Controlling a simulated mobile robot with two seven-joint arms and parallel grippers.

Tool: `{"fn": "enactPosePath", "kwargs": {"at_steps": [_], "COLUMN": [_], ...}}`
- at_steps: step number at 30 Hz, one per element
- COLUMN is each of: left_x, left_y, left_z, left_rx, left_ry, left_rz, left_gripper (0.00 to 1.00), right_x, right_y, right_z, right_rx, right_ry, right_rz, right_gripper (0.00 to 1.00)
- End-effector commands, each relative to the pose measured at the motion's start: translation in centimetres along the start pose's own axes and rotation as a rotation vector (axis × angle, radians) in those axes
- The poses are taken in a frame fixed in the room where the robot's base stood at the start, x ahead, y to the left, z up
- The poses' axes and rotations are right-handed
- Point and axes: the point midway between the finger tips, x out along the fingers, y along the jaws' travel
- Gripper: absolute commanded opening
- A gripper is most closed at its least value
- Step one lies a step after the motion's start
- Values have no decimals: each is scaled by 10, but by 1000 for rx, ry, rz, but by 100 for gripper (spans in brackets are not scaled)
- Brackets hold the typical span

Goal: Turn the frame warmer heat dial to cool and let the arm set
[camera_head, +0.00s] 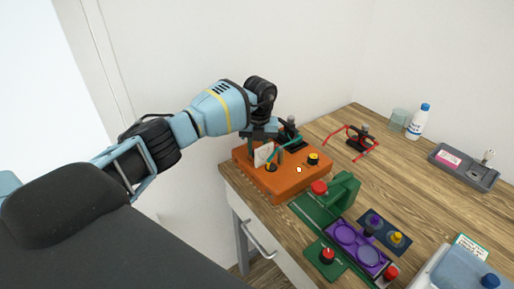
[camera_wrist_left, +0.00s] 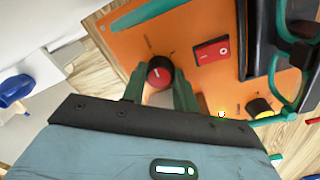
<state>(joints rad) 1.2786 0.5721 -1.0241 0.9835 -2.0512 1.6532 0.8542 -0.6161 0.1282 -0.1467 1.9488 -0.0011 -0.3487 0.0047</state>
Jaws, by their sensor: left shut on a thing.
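The frame warmer is an orange box (camera_head: 285,186) at the left end of the table. In the left wrist view its orange top (camera_wrist_left: 190,22) carries a red dial (camera_wrist_left: 160,71) with a black skirt and a pale pointer mark; its scale is too small to read. My left gripper (camera_wrist_left: 159,88) is shut on this red dial, its green fingers on both sides of it. In the head view the gripper (camera_head: 259,140) reaches down over the box's back left, and the dial is hidden. A teal eyeglass arm (camera_head: 285,149) slants above the box. My right gripper is not in view.
The box also bears a red switch (camera_wrist_left: 211,50), a yellow dial (camera_head: 313,158) and a lit lamp (camera_head: 299,170). A green press (camera_head: 342,190), a purple tray (camera_head: 361,261), red glasses on a stand (camera_head: 357,143) and a white bottle (camera_head: 417,123) stand to the right.

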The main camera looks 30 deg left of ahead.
Motion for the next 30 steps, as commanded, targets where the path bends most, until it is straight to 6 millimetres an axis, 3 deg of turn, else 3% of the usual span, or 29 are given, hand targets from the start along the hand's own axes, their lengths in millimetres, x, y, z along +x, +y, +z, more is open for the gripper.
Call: {"fn": "enactPosePath", "kwargs": {"at_steps": [6, 7, 12, 22, 30], "left_x": [0, 0, 0, -4, -43], "left_y": [0, 0, 0, 0, 0], "left_z": [0, 0, 0, 0, 1], "left_rx": [1, 1, 1, 2, 2], "left_ry": [-1, -1, -1, -2, -3], "left_rz": [1, 1, 1, -1, -2], "left_gripper": [6, 32, 51, 51, 51], "right_x": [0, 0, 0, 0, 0], "right_y": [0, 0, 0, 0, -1], "right_z": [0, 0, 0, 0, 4], "right_rx": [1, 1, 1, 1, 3], "right_ry": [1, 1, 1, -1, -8], "right_rz": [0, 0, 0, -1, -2], "right_gripper": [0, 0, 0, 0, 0]}}
